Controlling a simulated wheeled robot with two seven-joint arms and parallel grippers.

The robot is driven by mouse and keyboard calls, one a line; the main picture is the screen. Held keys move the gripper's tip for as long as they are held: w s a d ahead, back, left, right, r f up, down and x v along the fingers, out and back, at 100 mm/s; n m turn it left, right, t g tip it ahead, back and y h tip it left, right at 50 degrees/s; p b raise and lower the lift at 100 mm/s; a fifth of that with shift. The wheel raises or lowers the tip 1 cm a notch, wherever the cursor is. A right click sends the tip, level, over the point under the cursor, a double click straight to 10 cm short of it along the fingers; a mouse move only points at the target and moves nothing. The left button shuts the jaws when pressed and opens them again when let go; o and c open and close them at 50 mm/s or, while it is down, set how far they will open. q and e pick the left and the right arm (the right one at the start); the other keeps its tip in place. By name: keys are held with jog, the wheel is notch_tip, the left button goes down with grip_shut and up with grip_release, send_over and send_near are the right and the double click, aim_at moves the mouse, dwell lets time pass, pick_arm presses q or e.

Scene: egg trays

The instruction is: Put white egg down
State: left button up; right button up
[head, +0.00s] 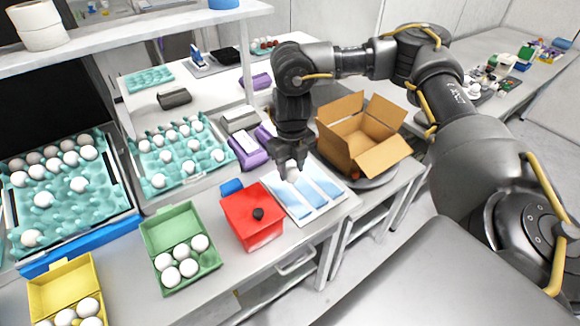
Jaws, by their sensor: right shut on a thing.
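My right gripper (291,165) points down over a white and blue striped pad (313,203) and is shut on a white egg (292,172). The egg shows just below the fingers, near the pad's upper left part. I cannot tell whether it touches the pad. A green egg carton (165,223) with several white eggs stands open at the lower left. A yellow carton (62,281) with white eggs is at the lower left corner. Teal trays (185,172) of white eggs lie at the left. My left gripper is not in view.
A red box (252,229) with a black knob stands just left of the pad. An open cardboard box (360,135) is right of my right gripper. Purple cartons (246,153) lie to its left. A shelf (130,35) overhangs the back left.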

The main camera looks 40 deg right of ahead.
jog(key=s+a+r+b, duration=0.1)
jog(key=s+a+r, duration=0.1)
jog(key=s, duration=0.3)
jog(key=shift+s+a+r, duration=0.2)
jog(key=shift+a+r, duration=0.2)
jog(key=shift+a, duration=0.4)
